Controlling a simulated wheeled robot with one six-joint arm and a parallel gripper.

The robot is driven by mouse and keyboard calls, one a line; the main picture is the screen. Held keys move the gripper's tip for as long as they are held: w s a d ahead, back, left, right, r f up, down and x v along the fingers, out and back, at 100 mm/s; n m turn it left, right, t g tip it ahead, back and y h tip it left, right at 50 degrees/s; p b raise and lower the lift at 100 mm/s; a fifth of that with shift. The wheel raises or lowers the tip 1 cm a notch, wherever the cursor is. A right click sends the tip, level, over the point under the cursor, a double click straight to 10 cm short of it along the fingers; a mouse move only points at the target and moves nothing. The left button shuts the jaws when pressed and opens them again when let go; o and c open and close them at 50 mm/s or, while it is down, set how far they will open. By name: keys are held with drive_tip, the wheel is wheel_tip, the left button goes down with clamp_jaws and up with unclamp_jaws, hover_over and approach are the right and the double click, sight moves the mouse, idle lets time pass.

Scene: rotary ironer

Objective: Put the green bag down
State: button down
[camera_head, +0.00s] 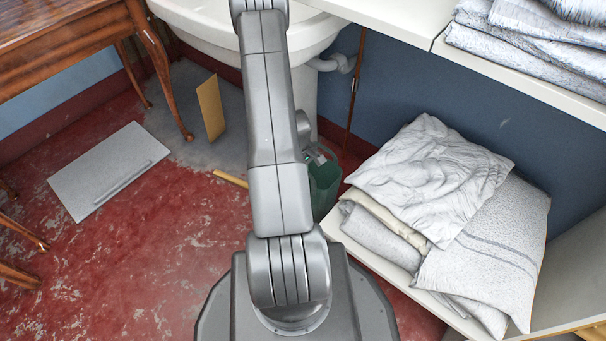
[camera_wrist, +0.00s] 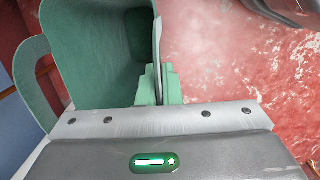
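The green bag (camera_head: 325,183) is just right of my arm in the head view, low by the floor below the sink. My arm hides part of it. In the wrist view the open-topped bag (camera_wrist: 75,62) fills the upper left, with a looped handle at its left. My gripper (camera_wrist: 159,84) has its green finger pads close together on either side of the bag's rim, shut on it. I cannot tell whether the bag's base touches the floor.
A crate (camera_head: 375,262) of folded cloth and pillows stands at the right. A white sink (camera_head: 205,22) is behind my arm. A wooden table (camera_head: 60,40) is at the upper left. A grey board (camera_head: 108,170) lies on the red floor, which has free room (camera_head: 165,255) at left.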

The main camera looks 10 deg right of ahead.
drive_tip(key=shift+f, duration=0.2)
drive_tip(key=c, duration=1.6)
unclamp_jaws()
drive_tip(key=shift+r, duration=0.1)
drive_tip(key=r+p, duration=0.1)
drive_tip(key=r, duration=0.1)
drive_tip(key=r+p, duration=0.1)
drive_tip(key=r, duration=0.2)
drive_tip(key=r+p, duration=0.1)
drive_tip(key=r, duration=0.1)
drive_tip(key=shift+w+a+r, duration=0.3)
drive_tip(key=shift+a+r, duration=0.05)
drive_tip(key=shift+r, duration=0.05)
drive_tip(key=shift+f, duration=0.1)
